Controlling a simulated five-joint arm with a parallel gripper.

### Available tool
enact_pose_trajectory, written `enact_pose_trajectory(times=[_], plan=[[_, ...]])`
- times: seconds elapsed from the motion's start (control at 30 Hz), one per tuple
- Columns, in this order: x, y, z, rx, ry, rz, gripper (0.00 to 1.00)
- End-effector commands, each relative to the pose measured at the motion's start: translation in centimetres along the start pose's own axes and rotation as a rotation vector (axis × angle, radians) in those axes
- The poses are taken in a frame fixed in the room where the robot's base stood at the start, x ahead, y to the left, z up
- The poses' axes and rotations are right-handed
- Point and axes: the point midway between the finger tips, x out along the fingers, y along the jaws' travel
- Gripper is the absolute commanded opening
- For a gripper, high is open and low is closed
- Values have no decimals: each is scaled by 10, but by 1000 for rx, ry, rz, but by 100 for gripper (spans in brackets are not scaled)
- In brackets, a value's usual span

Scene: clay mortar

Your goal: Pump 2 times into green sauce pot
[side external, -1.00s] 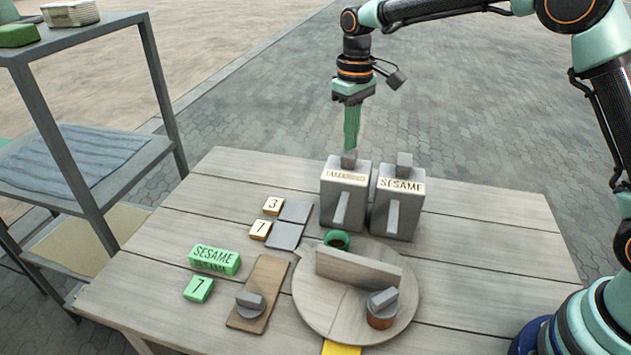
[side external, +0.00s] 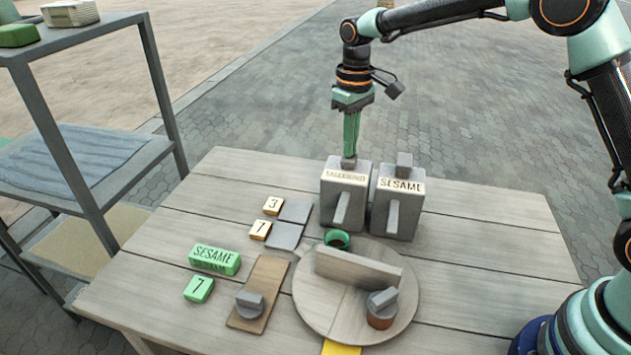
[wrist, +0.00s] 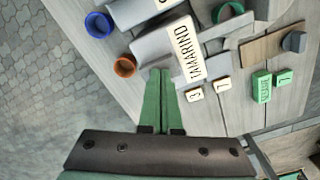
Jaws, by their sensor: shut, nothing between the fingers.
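My gripper (side external: 350,154) is shut and points straight down, its green fingertips on the plunger (side external: 349,163) of the grey TAMARIND dispenser (side external: 343,197). This plunger stands lower than the one on the SESAME dispenser (side external: 398,203) to its right. The green pot (side external: 337,239) sits on the round turntable (side external: 312,305) in front of the TAMARIND dispenser, near its spout. The green pot (wrist: 228,12) shows partly near the top edge. The pot's inside is not clear.
Left are a wooden board (side external: 270,275), number tiles (side external: 273,206), and a green SESAME block (side external: 214,260). Blue (wrist: 97,23) and orange (wrist: 124,66) rings lie behind the dispensers.

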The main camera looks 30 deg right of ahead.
Motion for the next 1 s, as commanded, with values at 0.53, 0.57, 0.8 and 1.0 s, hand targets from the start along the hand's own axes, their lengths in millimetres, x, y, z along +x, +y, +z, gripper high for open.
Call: enact_pose_trajectory(times=[0.53,0.57,0.8,1.0], plan=[[5,0,1,0,-4,0,0],[6,0,1,0,-4,0,0],[5,0,1,0,-4,0,0],[-2,0,1,0,-4,0,0]])
